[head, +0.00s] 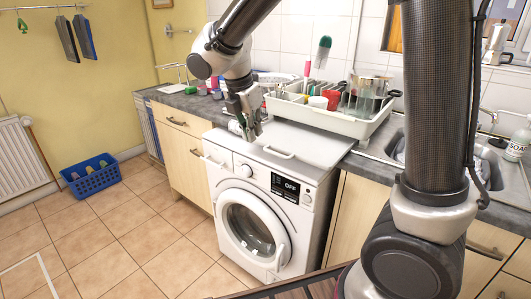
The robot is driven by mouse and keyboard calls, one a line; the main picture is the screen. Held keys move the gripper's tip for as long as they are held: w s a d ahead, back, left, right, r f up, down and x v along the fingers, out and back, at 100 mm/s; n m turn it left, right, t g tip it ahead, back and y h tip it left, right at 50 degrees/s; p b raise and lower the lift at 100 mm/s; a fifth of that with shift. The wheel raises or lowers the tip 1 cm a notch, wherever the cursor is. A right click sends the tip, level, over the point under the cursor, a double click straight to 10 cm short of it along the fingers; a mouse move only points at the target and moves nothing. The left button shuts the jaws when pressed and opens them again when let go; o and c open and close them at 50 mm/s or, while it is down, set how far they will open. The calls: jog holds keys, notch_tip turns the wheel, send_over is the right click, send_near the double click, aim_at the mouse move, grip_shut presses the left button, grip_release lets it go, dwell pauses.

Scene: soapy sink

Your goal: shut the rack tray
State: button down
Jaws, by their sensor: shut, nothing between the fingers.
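The white dish rack (350,128) stands on the counter, loaded with dishes. A flat pale-grey panel, which looks like the rack tray (310,139), extends out in front of it above the washing machine. A white bar handle (279,153) sits at the panel's front edge. My gripper (251,137) points down, shut and empty, just left of the handle and near the panel's left part. I cannot tell whether its fingertips touch the panel.
The white washing machine (262,196) stands below. Wooden cabinets flank it. A pot (367,84) and red, green and white dishes fill the rack. The sink with a soap bottle (517,143) is at right. A blue basket (91,176) lies on open tiled floor at left.

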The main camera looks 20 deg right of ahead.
aim_at(302, 137)
jog(key=w+d+f, duration=0.4)
jog(key=d+f, duration=0.1)
jog(key=f, duration=0.5)
jog(key=shift+d+f, duration=0.2)
jog(key=shift+d, duration=0.05)
jog(key=shift+w+d, duration=0.1)
jog(key=w+d, duration=0.4)
jog(key=d, duration=0.1)
jog(key=w+d, duration=0.4)
jog(key=d, duration=0.2)
jog(key=w+d, duration=0.4)
jog(key=d, duration=0.1)
jog(key=shift+d, duration=0.2)
jog(key=shift+r, duration=0.1)
jog(key=shift+a, duration=0.1)
